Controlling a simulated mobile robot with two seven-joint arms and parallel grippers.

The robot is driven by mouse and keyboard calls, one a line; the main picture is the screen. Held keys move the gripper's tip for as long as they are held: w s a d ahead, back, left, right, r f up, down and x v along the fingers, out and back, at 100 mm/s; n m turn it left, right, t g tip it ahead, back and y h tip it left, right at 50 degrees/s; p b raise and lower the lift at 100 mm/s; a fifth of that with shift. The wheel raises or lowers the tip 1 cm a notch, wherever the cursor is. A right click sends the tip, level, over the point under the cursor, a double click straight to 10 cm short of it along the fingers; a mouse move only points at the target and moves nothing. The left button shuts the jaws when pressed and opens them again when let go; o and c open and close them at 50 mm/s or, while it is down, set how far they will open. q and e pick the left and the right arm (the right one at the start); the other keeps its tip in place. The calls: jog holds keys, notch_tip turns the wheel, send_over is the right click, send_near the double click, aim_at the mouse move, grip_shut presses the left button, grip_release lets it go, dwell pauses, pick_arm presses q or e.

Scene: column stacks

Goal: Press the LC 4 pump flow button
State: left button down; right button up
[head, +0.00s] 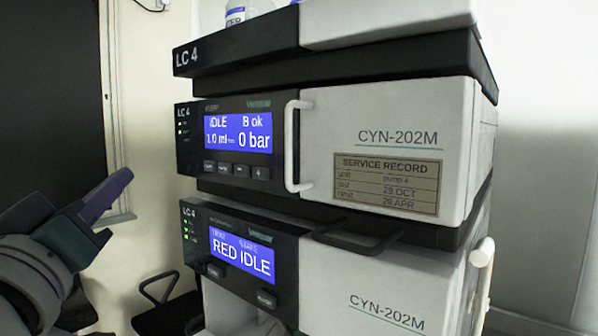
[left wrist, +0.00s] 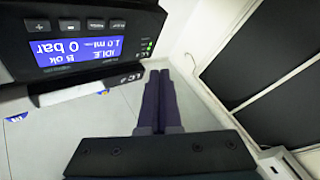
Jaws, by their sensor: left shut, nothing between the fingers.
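The LC 4 pump (head: 390,125) is the middle module of the stack, with a blue display (head: 238,132) reading IDLE, B ok and 0 bar. A row of small dark buttons (head: 241,171) sits below that display; their labels are too small to read surely in the head view. In the left wrist view the display (left wrist: 77,50) appears upside down, with a minus button (left wrist: 69,24) and a plus button (left wrist: 33,25). My left gripper (head: 125,176) is shut and empty, left of the stack and apart from it. Its fingers (left wrist: 158,75) point past the panel's edge. My right gripper is not in view.
A white handle (head: 292,146) stands out from the pump front, right of the display. Below is another module (head: 240,255) reading RED IDLE. Bottles (head: 236,15) stand on top. A dark chair (head: 165,305) is behind at lower left. Open space lies left of the stack.

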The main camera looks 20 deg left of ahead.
aim_at(210, 166)
pick_arm(q)
jog(key=w+d, duration=0.3)
jog(key=w, duration=0.5)
jog(key=shift+d, duration=0.15)
dwell(0.4)
jog(key=shift+b, duration=0.35)
dwell(1.5)
jog(key=shift+w+d+b, duration=0.15)
jog(key=shift+w+b, duration=0.25)
jog(key=shift+b, duration=0.05)
